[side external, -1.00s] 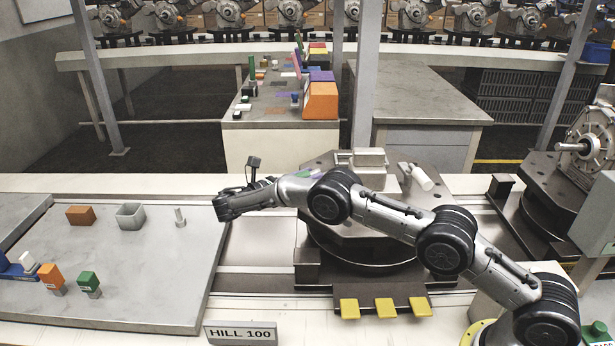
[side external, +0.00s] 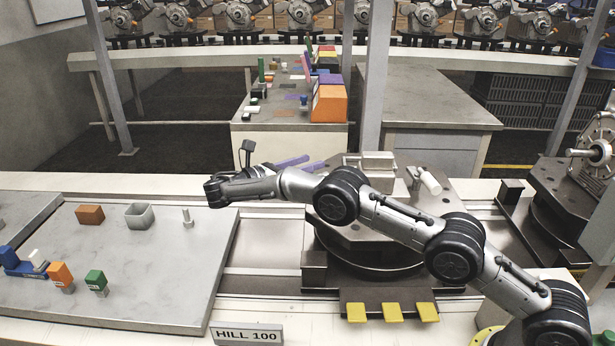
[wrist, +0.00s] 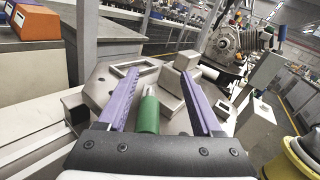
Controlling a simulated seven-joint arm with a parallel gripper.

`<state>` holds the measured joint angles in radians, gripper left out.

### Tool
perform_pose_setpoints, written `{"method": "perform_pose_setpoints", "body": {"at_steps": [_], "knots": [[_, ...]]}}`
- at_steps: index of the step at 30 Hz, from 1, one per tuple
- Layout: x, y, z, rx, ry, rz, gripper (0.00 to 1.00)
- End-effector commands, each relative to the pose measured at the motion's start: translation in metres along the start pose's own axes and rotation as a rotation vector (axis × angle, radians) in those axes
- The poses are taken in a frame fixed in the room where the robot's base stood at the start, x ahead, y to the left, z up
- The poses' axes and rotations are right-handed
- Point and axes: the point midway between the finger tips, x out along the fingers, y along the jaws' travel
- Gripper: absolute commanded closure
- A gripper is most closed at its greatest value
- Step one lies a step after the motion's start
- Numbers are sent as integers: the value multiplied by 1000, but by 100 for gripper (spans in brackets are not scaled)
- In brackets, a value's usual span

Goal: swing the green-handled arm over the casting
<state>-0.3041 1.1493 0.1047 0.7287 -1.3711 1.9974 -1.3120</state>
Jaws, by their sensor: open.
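My gripper (wrist: 157,72) has two purple fingers, spread open and empty. In the wrist view the green handle (wrist: 148,115) shows in the gap between them, apart from both. A grey end shows just beyond the handle; how it joins the rest is partly hidden. A pale hollow rectangular part (wrist: 124,78), probably the casting, lies on the fixture plate beyond the left finger. It also shows in the side view (side external: 370,162) at the plate's back. In that view my gripper (side external: 317,163) is left of it, behind my arm; the green handle is hidden there.
The dark round fixture (side external: 365,232) carries a pale cylinder (side external: 430,182) and grey blocks (wrist: 187,61). Yellow pads (side external: 392,312) stick out in front. A grey board (side external: 130,270) at left holds small blocks. A motor-like machine (wrist: 235,45) stands beyond.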

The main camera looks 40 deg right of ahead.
Motion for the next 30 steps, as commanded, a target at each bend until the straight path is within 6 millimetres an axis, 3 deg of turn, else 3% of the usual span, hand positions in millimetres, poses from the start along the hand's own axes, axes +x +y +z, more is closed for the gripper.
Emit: {"method": "perform_pose_setpoints", "body": {"at_steps": [4, 14, 19, 24, 25, 30], "knots": [[0, -2, 12, -1, -1, 0, 33], [0, -3, 15, -1, -1, 0, 35], [5, 0, 23, -6, 5, 37, 66], [22, 10, 50, -40, 27, 194, 96], [26, 12, 55, -50, 32, 232, 100], [40, 15, 75, -104, 67, 448, 100]]}}
